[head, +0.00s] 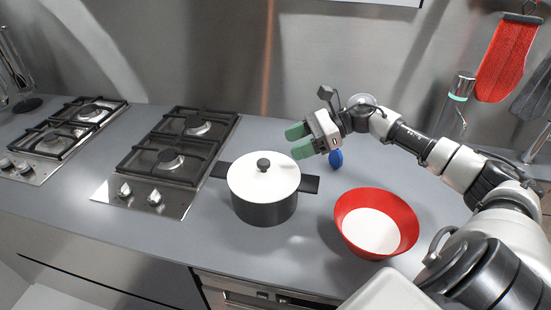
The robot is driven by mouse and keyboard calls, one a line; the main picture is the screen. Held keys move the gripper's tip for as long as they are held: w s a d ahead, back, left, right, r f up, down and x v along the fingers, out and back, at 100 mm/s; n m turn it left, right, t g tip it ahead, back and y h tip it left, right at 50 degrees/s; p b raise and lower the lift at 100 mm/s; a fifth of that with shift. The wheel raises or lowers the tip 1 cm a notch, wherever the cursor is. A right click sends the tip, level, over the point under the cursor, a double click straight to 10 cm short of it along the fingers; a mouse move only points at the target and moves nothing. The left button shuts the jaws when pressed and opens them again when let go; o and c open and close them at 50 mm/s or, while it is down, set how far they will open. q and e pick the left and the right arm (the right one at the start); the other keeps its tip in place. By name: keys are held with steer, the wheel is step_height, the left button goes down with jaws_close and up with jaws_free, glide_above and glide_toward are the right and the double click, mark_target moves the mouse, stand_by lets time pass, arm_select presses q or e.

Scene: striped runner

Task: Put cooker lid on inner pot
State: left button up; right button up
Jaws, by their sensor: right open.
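A dark inner pot (265,214) with two side handles stands on the grey counter, right of the hob. The white cooker lid (262,182) with a black knob (263,164) lies on top of the pot and looks level, covering its opening. My right gripper (298,140) has green fingertips, is open and empty, and hangs apart from the lid, up and to the right of its knob. Its fingers point left. My left gripper is out of view.
A red bowl (408,213) with a white inside stands right of the pot, below my right arm. Two gas hobs (170,160) (62,138) are on the left. Red cloth (506,58) hangs at the upper right.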

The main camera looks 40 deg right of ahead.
steer(key=v, duration=0.3)
steer(key=shift+s+d+r+b, duration=0.1)
steer(key=shift+b, duration=0.3)
